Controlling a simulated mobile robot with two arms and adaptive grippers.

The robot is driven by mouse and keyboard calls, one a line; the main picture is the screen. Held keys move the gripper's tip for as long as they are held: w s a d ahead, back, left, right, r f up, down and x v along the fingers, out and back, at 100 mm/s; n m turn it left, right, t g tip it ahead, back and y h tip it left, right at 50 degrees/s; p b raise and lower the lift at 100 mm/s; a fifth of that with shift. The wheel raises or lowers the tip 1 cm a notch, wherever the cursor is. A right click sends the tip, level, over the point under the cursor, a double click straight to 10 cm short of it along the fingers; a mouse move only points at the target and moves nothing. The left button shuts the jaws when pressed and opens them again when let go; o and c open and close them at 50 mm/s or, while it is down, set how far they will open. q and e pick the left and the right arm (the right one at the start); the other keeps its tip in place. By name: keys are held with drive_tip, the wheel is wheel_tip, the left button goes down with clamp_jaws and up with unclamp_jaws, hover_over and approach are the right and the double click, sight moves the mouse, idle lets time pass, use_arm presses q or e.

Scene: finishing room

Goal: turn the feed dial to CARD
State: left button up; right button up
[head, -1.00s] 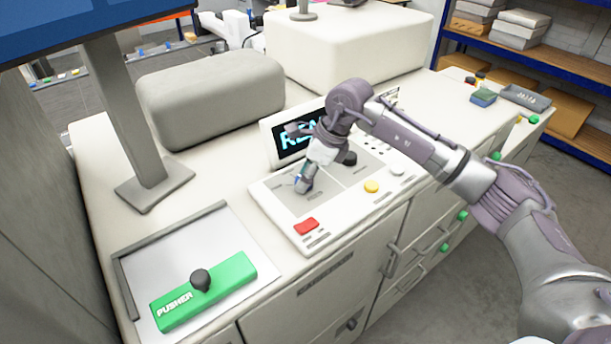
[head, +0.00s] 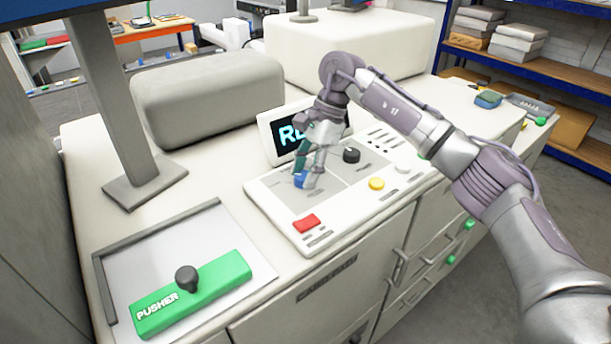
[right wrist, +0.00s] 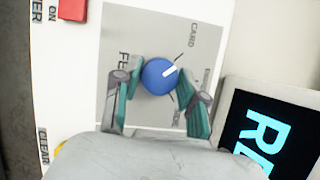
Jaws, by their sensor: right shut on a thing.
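The feed dial is a round blue knob (right wrist: 158,77) with a white pointer mark, on a grey panel. In the right wrist view the pointer aims right and slightly up, a little below the direction of the CARD label (right wrist: 193,35). More labels sit lower right, partly hidden by a finger. My right gripper (right wrist: 157,86) is shut on the dial, one finger on each side. In the head view my right gripper (head: 307,180) reaches down to the blue dial (head: 300,180) at the panel's left part. My left gripper is not in view.
The white control panel (head: 284,222) also carries a red button (head: 307,223), a black knob (head: 351,155) and a yellow button (head: 376,184). A lit display (head: 283,137) stands close behind my gripper. A green pusher (head: 200,292) lies in a tray at the front left.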

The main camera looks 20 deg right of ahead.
drive_tip(key=shift+n, duration=0.6)
drive_tip(key=shift+g, duration=0.3)
drive_tip(key=o, duration=1.1)
drive_tip(key=shift+o, duration=0.2)
drive_tip(key=v, duration=1.2)
drive_tip(key=shift+a, duration=0.1)
